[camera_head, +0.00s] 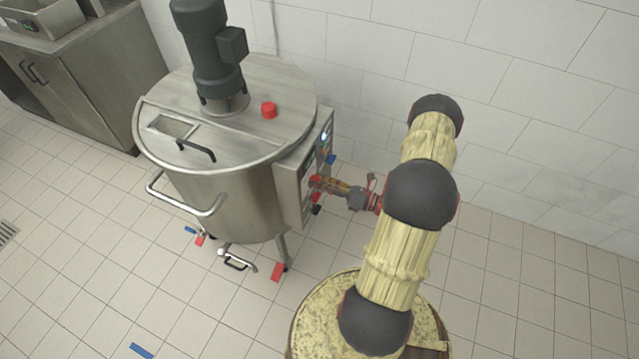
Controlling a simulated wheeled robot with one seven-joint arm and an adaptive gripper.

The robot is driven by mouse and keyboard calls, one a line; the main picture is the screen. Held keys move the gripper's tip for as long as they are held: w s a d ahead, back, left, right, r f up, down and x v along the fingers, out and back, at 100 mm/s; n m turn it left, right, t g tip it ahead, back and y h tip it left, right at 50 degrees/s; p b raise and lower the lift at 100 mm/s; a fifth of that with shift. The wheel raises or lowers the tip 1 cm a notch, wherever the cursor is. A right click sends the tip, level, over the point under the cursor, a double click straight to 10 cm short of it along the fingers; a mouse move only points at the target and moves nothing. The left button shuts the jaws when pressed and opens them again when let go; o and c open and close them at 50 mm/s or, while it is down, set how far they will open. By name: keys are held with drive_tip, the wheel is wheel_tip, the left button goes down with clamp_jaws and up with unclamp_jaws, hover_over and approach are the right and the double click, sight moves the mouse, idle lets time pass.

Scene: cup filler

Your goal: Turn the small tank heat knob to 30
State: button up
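The small tank (232,187) is a round steel vessel on legs, with a dark motor (212,55) on its lid. A control box (303,172) is fixed to its right side and its panel faces right, seen almost edge-on. My gripper (318,183) reaches in from the right, with its fingertips at the lower part of this panel. The heat knob cannot be made out; it may be hidden by the gripper or too small to see. Whether the fingers are open, shut or touching a knob cannot be told.
A red button (268,110) and a black handle (196,149) are on the lid. A steel rail (185,200) curves around the tank's front. A white tiled wall (370,60) stands behind. A steel cabinet (90,80) is at the back left. The floor right of my arm is clear.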

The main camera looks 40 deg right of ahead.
drive_tip(key=shift+o, duration=1.2)
drive_tip(key=shift+s, duration=0.1)
drive_tip(key=v, duration=1.1)
drive_tip(key=shift+s+d, duration=0.2)
drive_tip(key=shift+s, duration=0.15)
